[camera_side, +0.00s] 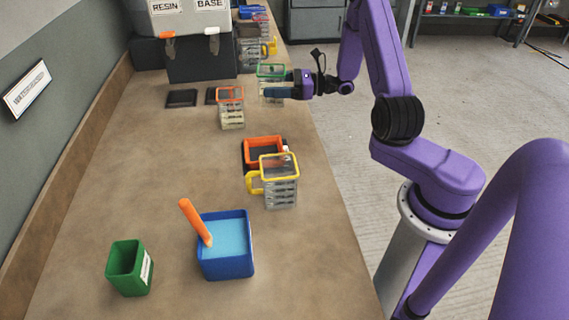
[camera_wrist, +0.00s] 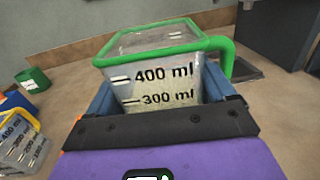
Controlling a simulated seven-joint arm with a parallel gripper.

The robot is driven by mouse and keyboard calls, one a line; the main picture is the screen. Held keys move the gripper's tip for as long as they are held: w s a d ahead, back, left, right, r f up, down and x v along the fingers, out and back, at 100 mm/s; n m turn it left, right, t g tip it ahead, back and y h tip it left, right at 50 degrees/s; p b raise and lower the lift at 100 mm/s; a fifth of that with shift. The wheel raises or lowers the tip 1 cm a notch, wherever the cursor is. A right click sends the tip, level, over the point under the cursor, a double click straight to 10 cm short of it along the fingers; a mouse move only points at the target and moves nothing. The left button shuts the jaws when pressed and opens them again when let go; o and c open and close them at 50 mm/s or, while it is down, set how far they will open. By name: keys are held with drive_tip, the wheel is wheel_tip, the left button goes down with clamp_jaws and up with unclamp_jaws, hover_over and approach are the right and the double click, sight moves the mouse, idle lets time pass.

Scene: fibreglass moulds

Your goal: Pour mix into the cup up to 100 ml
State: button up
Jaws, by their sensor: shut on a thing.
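My gripper (camera_side: 282,92) is shut on a clear measuring jug with a green rim (camera_side: 271,71), near the table's right edge. In the wrist view the jug (camera_wrist: 155,72) sits between my fingers (camera_wrist: 165,100), with 400 ml and 300 ml marks facing me and its green handle at the right. I cannot tell its fill level or whether its base touches the table. A blue tub (camera_side: 227,268) holds light blue liquid with an orange stick leaning in it. A small green cup (camera_side: 126,272) stands left of the tub; its inside looks dark.
A yellow-rimmed jug (camera_side: 281,190) stands in front of an orange-rimmed dark container (camera_side: 263,142). An orange-rimmed clear cup (camera_side: 231,112) stands just left of my gripper. More jugs and resin boxes (camera_side: 186,22) are at the back. The table's left middle is clear.

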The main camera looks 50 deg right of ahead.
drive_tip(key=s+a+f+n+g+y, duration=0.25)
drive_tip(key=s+a+g+y, duration=0.2)
drive_tip(key=s, duration=0.35)
wheel_tip(320, 180, up, 13)
drive_tip(key=w+t+h, duration=0.1)
drive_tip(key=w, duration=2.2)
drive_tip(key=f, duration=0.3)
drive_tip(key=d+f, duration=0.1)
drive_tip(key=f, duration=0.1)
drive_tip(key=shift+s, duration=0.25)
drive_tip(key=shift+n, duration=0.25)
